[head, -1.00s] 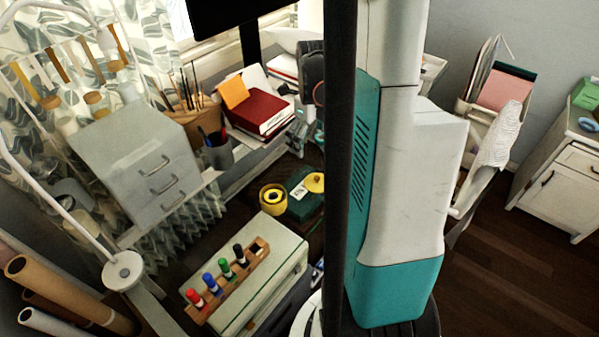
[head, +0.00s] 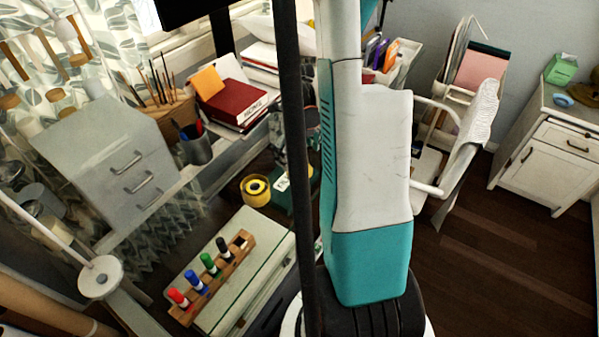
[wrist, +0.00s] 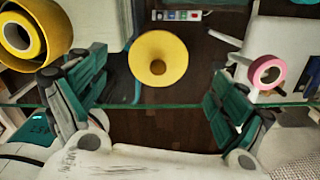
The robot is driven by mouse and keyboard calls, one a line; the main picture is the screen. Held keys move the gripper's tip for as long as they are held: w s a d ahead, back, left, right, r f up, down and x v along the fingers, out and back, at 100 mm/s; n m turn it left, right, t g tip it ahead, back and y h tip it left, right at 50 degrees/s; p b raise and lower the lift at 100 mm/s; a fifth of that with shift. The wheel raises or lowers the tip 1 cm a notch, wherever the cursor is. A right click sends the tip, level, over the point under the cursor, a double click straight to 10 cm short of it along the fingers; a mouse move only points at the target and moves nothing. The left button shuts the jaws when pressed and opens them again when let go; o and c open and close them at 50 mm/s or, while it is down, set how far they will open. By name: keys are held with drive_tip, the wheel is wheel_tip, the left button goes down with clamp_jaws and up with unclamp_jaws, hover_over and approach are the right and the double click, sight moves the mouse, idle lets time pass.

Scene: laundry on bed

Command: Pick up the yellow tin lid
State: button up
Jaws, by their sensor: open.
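The yellow tin lid (wrist: 158,58) is a round yellow disc with a small dark centre. In the wrist view it shows in the upper middle, between the lines of my two fingers. My gripper (wrist: 154,88) is open, with its teal and grey fingers spread on either side and nothing between them. The gap between it and the lid cannot be judged. In the head view my dark column and arm hide most of the area around the lid. A round yellow container (head: 256,190) stands left of the column; a yellow ring-shaped thing (wrist: 35,33) shows at upper left in the wrist view.
In the head view a marker rack (head: 212,279) sits on a low cabinet, grey drawers (head: 115,160) stand left, and open floor (head: 480,260) lies right.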

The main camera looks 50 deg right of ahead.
sight(300, 168)
wheel_tip(300, 168, down, 4)
drive_tip(key=shift+f+b, duration=0.25)
drive_tip(key=shift+b, duration=0.8)
drive_tip(key=shift+r, duration=0.1)
drive_tip(key=c, duration=1.4)
